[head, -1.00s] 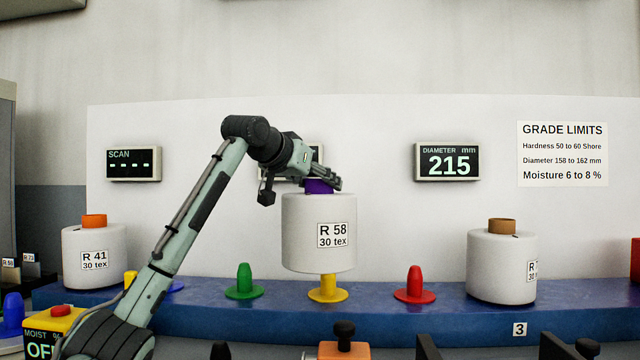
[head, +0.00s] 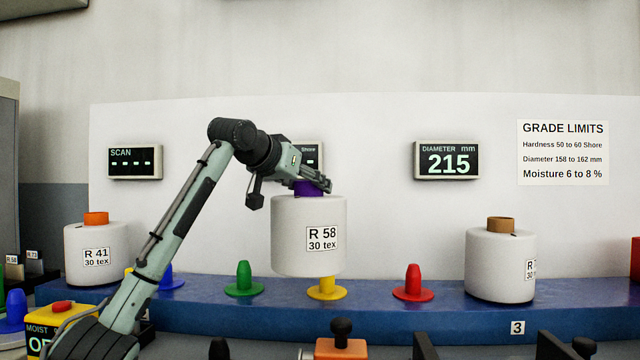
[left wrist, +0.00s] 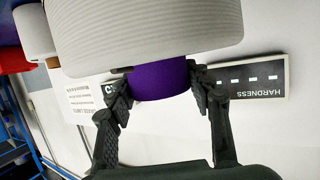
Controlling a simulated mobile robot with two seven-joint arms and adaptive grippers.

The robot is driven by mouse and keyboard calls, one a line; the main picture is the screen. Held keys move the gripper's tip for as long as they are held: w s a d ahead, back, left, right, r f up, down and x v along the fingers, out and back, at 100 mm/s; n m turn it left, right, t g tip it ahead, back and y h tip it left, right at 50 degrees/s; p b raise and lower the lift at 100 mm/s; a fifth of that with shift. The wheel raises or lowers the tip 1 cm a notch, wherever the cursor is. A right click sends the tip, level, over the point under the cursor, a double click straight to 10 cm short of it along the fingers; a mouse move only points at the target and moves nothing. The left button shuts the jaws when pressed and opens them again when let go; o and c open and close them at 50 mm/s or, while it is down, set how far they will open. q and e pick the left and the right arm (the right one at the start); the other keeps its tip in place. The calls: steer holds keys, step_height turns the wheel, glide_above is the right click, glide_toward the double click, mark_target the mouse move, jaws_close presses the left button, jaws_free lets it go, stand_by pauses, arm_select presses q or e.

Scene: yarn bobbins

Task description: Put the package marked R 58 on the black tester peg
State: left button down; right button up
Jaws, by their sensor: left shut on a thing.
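The package marked R 58 (head: 308,248) is a white yarn bobbin with a purple tube top. My left gripper (head: 313,187) is shut on that purple tube and holds the package upright, above and in front of the yellow peg (head: 326,288). In the left wrist view my fingers (left wrist: 160,82) grip both sides of the purple tube, with the white yarn (left wrist: 150,30) beyond. A black peg-like knob (head: 342,328) stands on an orange block at the bottom; I cannot tell if it is the tester peg.
On the blue bench (head: 400,315) stand a green peg (head: 244,278), a red peg (head: 413,282) and a blue peg (head: 170,277). Package R 41 (head: 92,258) is at the left, another package (head: 495,265) at the right. A yellow moisture box (head: 62,314) is at lower left.

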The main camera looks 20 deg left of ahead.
arm_select(q)
steer(key=s+a+f+n+y, duration=0.1)
steer(key=s+a+f, duration=0.1)
steer(key=s+a, duration=0.3)
steer(key=s+a+f+n+y, duration=0.1)
steer(key=s+a+f+y, duration=0.1)
steer(key=s+a, duration=0.4)
steer(key=s, duration=0.5)
steer(key=shift+s+a+f+n, duration=0.2)
steer(key=shift+s+f+n, duration=0.05)
steer(key=shift+f+n, duration=0.1)
arm_select(e)
steer(key=shift+w+a+f, duration=0.1)
steer(key=shift+a+f, duration=0.05)
arm_select(q)
steer(key=shift+f+b, duration=0.95)
steer(key=shift+f, duration=0.65)
arm_select(e)
steer(key=w+r, duration=0.3)
steer(key=r, duration=0.3)
steer(key=shift+a+r+t, duration=0.2)
steer(key=shift+a+t, duration=0.05)
steer(key=shift+t, duration=0.15)
steer(key=shift+w, duration=0.1)
